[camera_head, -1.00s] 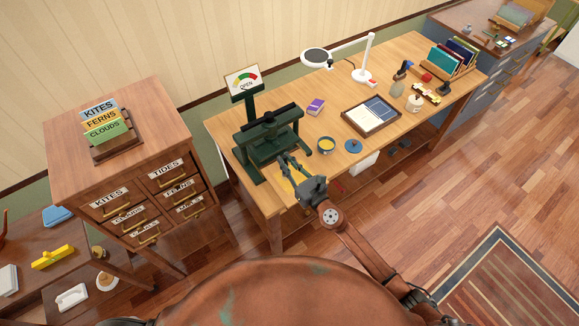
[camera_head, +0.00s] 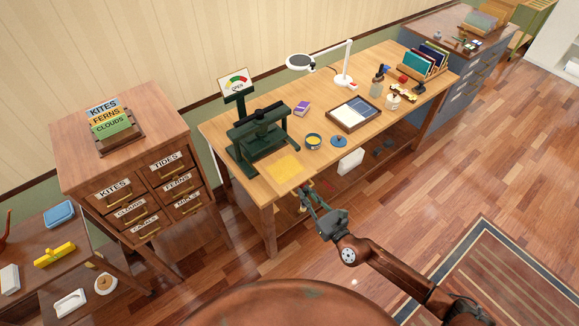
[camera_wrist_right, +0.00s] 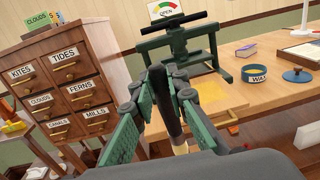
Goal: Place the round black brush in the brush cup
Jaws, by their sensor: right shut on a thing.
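My right gripper (camera_head: 305,194) is in front of the workbench's front edge, outside the tabletop. It is shut on a slim black-handled brush (camera_wrist_right: 169,108), which stands between the fingers in the right wrist view. A pale tip shows at the brush's lower end. In the head view the brush is small and partly hidden by the fingers. A greyish cup-like vessel (camera_head: 376,90) with dark and blue tops stands toward the right of the workbench; it may be the brush cup, but I cannot tell surely. My left gripper is not in view.
The workbench (camera_head: 233,143) carries a green press (camera_head: 259,137), a yellow sheet (camera_head: 286,167), a blue tin (camera_head: 313,141), a round blue lid (camera_head: 339,141), a framed tray (camera_head: 354,114) and a white lamp (camera_head: 343,78). A drawer cabinet (camera_head: 75,155) stands left.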

